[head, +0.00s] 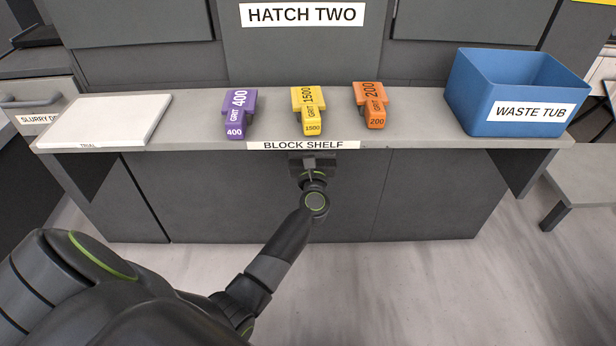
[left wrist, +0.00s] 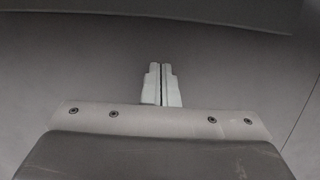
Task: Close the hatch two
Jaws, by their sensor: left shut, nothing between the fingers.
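The hatch two panel (head: 300,55) is a dark grey panel above the shelf at the top centre of the head view, labelled HATCH TWO (head: 302,14). Its lower edge hangs further down than the panels beside it, close above the shelf; its top is cut off, so I cannot tell its full position. My left gripper (head: 306,163) is in front of the cabinet, just below the shelf's front edge. The left wrist view shows its two pale fingers (left wrist: 162,84) shut together, empty, against a plain grey surface. My right gripper is not in view.
The block shelf (head: 200,133) juts out above my left gripper. It holds purple (head: 238,112), yellow (head: 312,108) and orange (head: 371,104) grit blocks, a white tray (head: 105,118) at left and a blue waste tub (head: 515,90) at right. The floor in front is clear.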

